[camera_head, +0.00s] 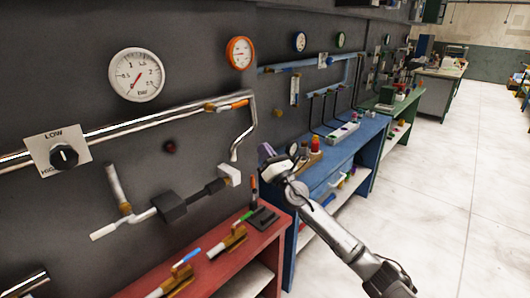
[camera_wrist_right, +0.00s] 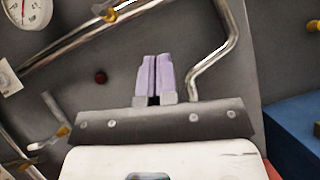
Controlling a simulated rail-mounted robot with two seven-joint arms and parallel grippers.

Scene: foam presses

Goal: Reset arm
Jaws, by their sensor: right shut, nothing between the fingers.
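My right gripper (camera_head: 266,152) is in front of the dark wall panel, above the gap between the red bench and the blue bench in the head view. Its two lilac fingers are together and empty in the right wrist view (camera_wrist_right: 154,78). The bent chrome pipe (camera_wrist_right: 212,62) is to the right of the fingers in that view, and the dark red knob (camera_wrist_right: 100,77) is to their left. I cannot tell how far the fingertips are from the panel. My left gripper does not show in either view.
The red bench (camera_head: 262,256) holds several tools and a black block (camera_head: 263,219). The blue bench (camera_head: 345,150) stands to its right. The panel carries a LOW/HIGH dial (camera_head: 62,157), a white gauge (camera_head: 136,75) and an orange gauge (camera_head: 239,53). The pale floor (camera_head: 450,210) is clear.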

